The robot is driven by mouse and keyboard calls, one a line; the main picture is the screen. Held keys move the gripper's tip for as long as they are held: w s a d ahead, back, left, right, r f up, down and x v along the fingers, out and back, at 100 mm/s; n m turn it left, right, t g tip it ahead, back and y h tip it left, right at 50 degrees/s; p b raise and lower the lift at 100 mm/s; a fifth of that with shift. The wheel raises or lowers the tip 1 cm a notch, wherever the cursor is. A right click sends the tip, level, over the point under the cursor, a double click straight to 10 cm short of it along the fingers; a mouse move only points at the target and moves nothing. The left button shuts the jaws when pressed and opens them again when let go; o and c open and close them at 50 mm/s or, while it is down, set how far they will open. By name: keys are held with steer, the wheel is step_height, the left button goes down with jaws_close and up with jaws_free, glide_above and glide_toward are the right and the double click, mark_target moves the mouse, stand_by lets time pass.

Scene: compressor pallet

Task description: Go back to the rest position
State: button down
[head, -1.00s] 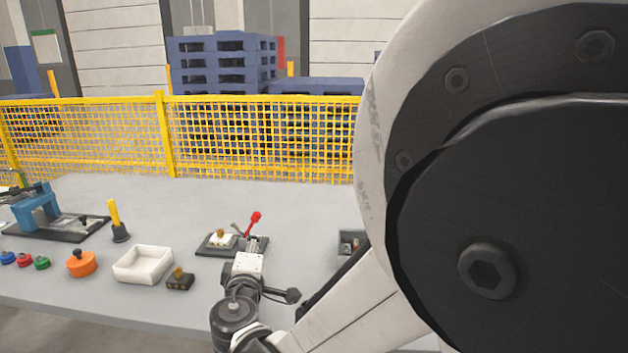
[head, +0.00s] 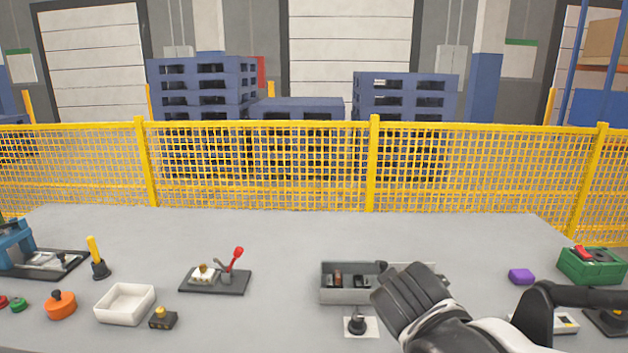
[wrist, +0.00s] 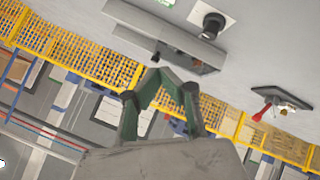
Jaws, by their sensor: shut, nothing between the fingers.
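My gripper (wrist: 160,82) shows in the wrist view with its green-grey fingers drawn together at the tips. It is empty and appears raised, with the table and fence behind it. In the head view, part of my arm stands at the lower right, over the front of the table (head: 290,232). I cannot make out the fingertips there.
A grey bin (head: 345,291) and a black knob on a white plate (head: 358,325) lie just left of my arm. A red-handled toggle clamp (head: 226,270), white tray (head: 124,304) and green box (head: 592,266) stand farther off. A yellow fence (head: 260,165) runs behind.

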steer(key=s+d+r+m+g+y+p, duration=0.1)
steer(key=s+d+m, duration=0.1)
steer(key=s, duration=0.5)
steer(key=s+d+m+g+y+p, duration=0.1)
steer(key=s+d+m+p, duration=0.1)
steer(key=s, duration=0.5)
steer(key=shift+r+m+g, duration=0.4)
steer(key=shift+m, duration=0.2)
